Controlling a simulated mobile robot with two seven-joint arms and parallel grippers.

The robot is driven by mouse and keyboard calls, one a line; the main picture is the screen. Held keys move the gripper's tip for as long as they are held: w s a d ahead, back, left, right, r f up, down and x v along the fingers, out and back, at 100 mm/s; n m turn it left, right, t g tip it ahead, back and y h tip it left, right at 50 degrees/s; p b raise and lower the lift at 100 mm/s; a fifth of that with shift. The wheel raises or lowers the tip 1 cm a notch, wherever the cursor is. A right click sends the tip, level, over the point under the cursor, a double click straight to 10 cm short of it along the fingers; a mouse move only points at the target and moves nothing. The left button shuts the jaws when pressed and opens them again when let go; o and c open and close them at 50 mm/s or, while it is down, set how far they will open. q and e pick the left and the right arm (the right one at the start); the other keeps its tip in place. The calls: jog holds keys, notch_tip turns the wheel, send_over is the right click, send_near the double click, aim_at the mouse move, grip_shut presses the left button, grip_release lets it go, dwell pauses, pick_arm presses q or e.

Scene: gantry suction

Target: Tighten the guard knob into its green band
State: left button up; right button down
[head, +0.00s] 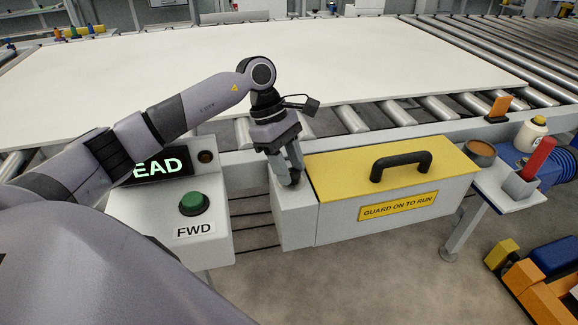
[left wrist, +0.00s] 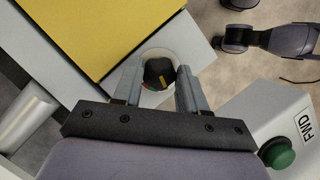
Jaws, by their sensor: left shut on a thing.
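In the head view my left gripper (head: 291,177) points down, shut on the knob, which is mostly hidden by the fingers. I cannot make out the green band in either view. My right gripper is not identifiable in these views.
The yellow guard (head: 335,172) with a black handle (head: 401,165) adjoins the housing on the right. A control box (head: 168,230) with a green FWD button (head: 194,203) stands left. A white board (head: 250,70) lies on rollers behind. A side shelf (head: 500,187) holds a bowl and red item.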

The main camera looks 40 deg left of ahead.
dwell(0.4)
pick_arm(q)
jog(key=o, duration=1.1)
jog(key=shift+c, duration=0.2)
jog(key=shift+r, duration=0.1)
jog(key=v, duration=0.7)
